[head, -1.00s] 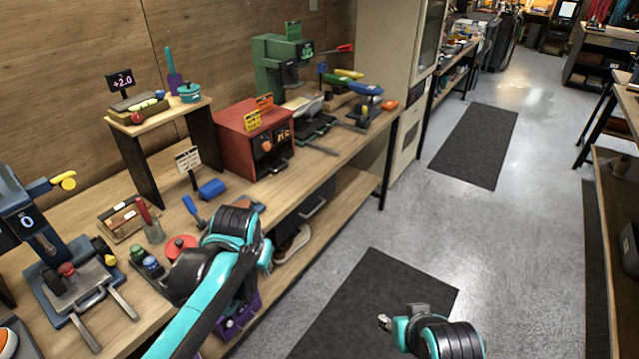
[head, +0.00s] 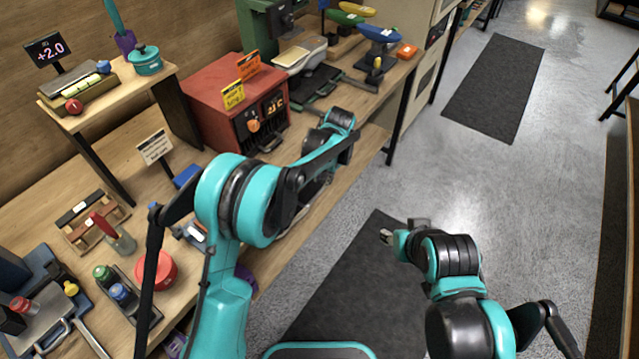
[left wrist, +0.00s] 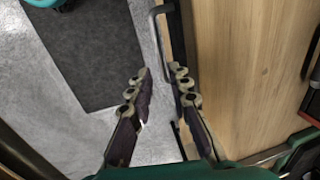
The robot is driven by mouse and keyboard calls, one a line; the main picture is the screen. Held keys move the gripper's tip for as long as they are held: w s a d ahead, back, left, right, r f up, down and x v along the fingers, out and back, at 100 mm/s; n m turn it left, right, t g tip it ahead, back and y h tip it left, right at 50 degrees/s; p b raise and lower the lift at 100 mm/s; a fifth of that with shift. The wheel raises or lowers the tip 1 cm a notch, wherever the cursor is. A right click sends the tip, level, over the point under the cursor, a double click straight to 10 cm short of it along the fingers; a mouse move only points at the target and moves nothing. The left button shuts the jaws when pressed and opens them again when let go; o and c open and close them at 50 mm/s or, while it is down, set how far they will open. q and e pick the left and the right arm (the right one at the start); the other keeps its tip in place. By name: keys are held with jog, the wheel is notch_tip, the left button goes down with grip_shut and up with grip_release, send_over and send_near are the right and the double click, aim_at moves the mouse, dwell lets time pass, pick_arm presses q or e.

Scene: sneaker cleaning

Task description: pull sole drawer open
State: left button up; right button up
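In the left wrist view, a black bar handle (left wrist: 155,42) stands out from a dark front along the wooden bench edge; I take it for the sole drawer's handle. My left gripper (left wrist: 160,82) is open, with its fingers spread. The handle lies ahead of the fingertips, near the gap between them; I see no grip on it. In the head view my own left arm hides the drawer and most of this gripper. My right gripper (head: 387,237) hangs over the floor mat, away from the bench; its fingers are too small to read.
The wooden workbench (head: 358,103) carries a red box machine (head: 215,98), a red round pot (head: 158,270) and a small raised shelf (head: 110,108). A dark mat (head: 350,285) lies on the open floor beside the bench. A bench leg (head: 397,130) stands at the far end.

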aim_at(318, 193)
pick_arm(q)
jog(key=f+b, duration=0.1)
jog(key=f, duration=0.3)
jog(key=a+f+b, duration=0.1)
jog(key=f, duration=0.2)
jog(key=shift+w+a+b, duration=0.1)
jog(key=shift+w+b, duration=0.25)
grip_shut()
